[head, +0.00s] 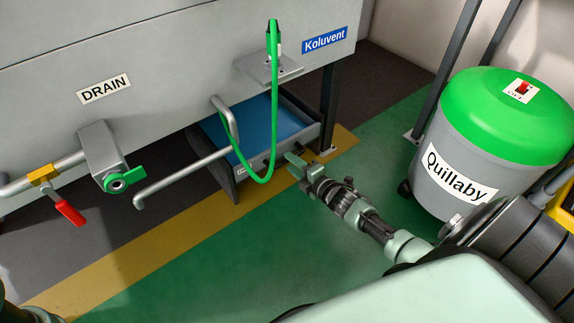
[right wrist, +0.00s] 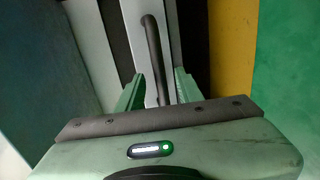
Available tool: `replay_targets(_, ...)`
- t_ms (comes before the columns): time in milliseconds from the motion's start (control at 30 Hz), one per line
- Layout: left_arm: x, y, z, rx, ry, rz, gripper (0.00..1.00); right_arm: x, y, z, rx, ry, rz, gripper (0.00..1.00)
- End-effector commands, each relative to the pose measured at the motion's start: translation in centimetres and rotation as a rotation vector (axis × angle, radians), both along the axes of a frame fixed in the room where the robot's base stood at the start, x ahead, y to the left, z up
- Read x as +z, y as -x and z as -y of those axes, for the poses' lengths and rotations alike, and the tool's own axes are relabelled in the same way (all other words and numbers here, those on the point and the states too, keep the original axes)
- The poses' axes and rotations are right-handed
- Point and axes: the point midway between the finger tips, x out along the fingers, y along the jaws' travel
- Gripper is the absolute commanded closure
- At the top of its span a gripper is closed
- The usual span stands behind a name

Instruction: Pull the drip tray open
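The drip tray (head: 228,178) is a dark grey drawer with a blue inside, low under the grey machine, its interior partly showing from above. My right gripper (head: 292,163) is at the right part of the tray's front, low over the floor. In the right wrist view its two green fingers (right wrist: 158,90) stand apart. A dark bar handle (right wrist: 152,50) on the tray's light grey front lies between them, with a gap on each side. The head view hides most of the handle. My left gripper is not in view.
A green hose (head: 275,120) hangs in a loop before the tray. A bent grey bar (head: 185,172) juts out at its left. The drain valve with a red lever (head: 69,211) is farther left. A green-lidded Quillaby drum (head: 470,150) stands right. Floor before the tray is clear.

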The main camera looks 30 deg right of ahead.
Motion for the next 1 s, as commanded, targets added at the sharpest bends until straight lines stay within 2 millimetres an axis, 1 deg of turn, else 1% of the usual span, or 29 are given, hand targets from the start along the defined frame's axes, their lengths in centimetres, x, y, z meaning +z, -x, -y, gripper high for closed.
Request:
replay_targets(33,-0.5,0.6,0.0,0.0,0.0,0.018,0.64,-0.5,-0.8,-0.1,0.001,0.001,0.002,0.64)
replay_targets(100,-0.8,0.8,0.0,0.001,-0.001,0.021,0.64,-0.7,-1.7,-0.1,-0.001,-0.001,0.002,0.64)
replay_targets(200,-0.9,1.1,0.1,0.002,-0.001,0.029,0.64,-0.7,-2.5,-0.2,0.0,-0.001,0.001,0.64)
replay_targets(333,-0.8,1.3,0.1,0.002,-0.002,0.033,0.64,-0.7,-2.9,-0.2,-0.001,-0.001,-0.001,0.64)
replay_targets(533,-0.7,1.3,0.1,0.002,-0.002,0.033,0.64,-0.6,-2.9,-0.2,-0.001,-0.002,-0.001,0.64)
replay_targets(567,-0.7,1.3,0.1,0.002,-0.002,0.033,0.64,-0.6,-2.9,-0.2,-0.001,-0.002,-0.001,0.69)
replay_targets(600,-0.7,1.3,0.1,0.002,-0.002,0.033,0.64,-0.6,-2.9,-0.2,-0.001,-0.002,-0.001,0.81)
replay_targets(667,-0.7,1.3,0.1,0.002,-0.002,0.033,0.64,-0.6,-2.9,-0.2,-0.001,-0.002,-0.001,0.97)
replay_targets(700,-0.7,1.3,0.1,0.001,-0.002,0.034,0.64,-0.6,-2.9,-0.2,-0.001,-0.002,-0.001,1.0)
replay_targets(1000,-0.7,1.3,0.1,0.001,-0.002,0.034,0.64,-0.7,-2.9,-0.2,0.0,-0.002,-0.001,1.0)
